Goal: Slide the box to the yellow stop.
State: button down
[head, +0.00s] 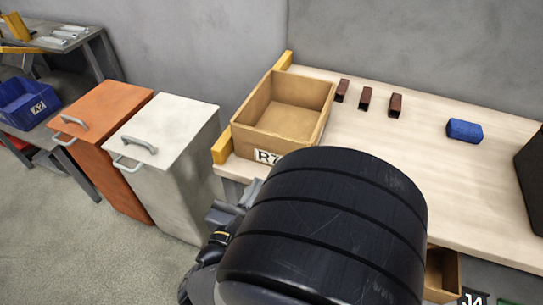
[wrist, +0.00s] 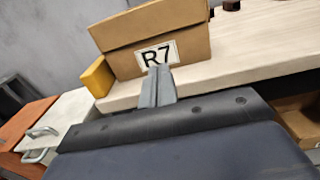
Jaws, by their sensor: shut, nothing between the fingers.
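The open-topped cardboard box (head: 268,139) stands upright on the light wooden bench (head: 420,165) at its left end. Its R7 label faces me in the wrist view (wrist: 180,58). The yellow stop (head: 222,149) runs along the bench's left edge; its ends show past the box, and its front end shows in the wrist view (wrist: 97,77). The box hides the stop's middle, and I see no gap between them. My gripper (wrist: 160,72) is shut and empty, its tips in front of the label's lower edge; I cannot tell whether they touch.
Three dark red hollow pieces (head: 365,98) and a blue block (head: 464,131) lie on the bench right of the box. A dark container (head: 532,180) stands at the right edge. White (head: 170,150) and orange (head: 100,135) cabinets stand left of the bench.

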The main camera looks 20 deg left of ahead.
aim_at(272, 156)
jog(key=shift+w+d+b, duration=0.2)
jog(key=shift+w+b, duration=0.1)
jog(key=shift+w, duration=3.2)
jog(key=shift+w, duration=1.2)
jog(key=shift+s, duration=0.1)
